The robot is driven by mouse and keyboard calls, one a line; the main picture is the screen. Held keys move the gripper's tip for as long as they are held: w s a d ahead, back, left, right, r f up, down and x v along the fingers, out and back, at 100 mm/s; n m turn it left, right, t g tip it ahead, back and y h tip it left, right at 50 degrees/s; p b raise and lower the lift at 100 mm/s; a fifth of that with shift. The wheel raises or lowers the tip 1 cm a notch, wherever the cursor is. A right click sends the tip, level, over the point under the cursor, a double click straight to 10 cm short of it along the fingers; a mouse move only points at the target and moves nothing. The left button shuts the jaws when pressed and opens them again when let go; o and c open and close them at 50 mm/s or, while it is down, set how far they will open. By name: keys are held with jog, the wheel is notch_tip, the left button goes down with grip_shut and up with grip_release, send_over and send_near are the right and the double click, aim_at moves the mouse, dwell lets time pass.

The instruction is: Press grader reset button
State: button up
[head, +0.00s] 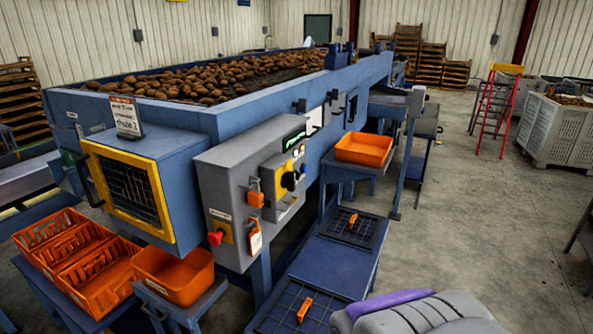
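The potato grader is a long blue machine (250,118) with a bed of potatoes (205,82) on top. A grey control box (228,180) is on its near side. The box carries a lit green display (293,141), with small round buttons (300,151) just below it. A yellow plate with a black rotary knob (288,181) sits lower down. A red mushroom button (215,238) is on a yellow plate at the lower left. Orange lock-like pieces and a tag (255,242) hang by the box. I cannot read which button is the reset. My gripper is not in view.
Orange crates (80,262) and an orange bin (174,273) stand at the front left. Blue low platforms with black grids (318,268) lie right of the box. Another orange tray (363,149) sits behind. A red ladder (495,108) and clear concrete floor (480,215) are at right.

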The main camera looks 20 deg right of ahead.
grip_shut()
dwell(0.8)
